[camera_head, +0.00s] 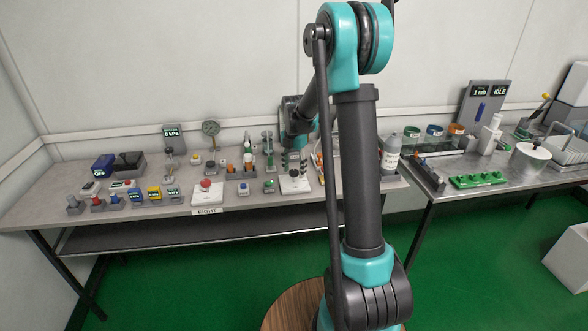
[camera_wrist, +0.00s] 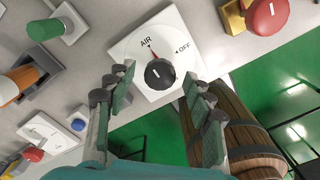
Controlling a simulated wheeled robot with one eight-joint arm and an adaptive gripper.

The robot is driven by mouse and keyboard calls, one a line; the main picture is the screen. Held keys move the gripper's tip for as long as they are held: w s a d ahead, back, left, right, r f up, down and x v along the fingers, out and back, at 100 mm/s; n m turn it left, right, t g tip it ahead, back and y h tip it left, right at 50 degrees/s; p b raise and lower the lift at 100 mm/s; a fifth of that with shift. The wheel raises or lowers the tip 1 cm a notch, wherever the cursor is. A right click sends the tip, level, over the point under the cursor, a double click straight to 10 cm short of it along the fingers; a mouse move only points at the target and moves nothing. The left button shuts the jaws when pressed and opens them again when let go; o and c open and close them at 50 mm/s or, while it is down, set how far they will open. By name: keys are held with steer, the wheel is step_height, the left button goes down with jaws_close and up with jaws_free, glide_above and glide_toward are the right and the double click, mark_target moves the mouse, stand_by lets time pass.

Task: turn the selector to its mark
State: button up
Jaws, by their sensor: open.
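The selector is a black round knob (camera_wrist: 160,74) on a white square plate (camera_wrist: 190,62), printed AIR at upper left and OFF at right. A white line shows on the knob's top, and a red pointer beyond its rim points up toward AIR. In the head view the selector plate (camera_head: 296,187) sits near the bench's front edge. My gripper (camera_wrist: 158,84) is open, with its two dark green-padded fingers on either side of the knob in the wrist view. In the head view my gripper (camera_head: 294,162) is just above the selector. I cannot tell whether the fingers touch it.
A red mushroom button (camera_wrist: 269,15) on a yellow base, a green button (camera_wrist: 45,29), an orange-and-white cylinder (camera_wrist: 17,85) and a blue button (camera_wrist: 78,124) surround it. A white bottle (camera_head: 391,155) stands right of my arm. Several small testers crowd the bench (camera_head: 120,220) to the left.

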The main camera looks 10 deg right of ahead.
steer(key=c, duration=1.2)
steer(key=shift+o, duration=0.2)
steer(key=shift+m, duration=0.3)
steer(key=m, duration=1.7)
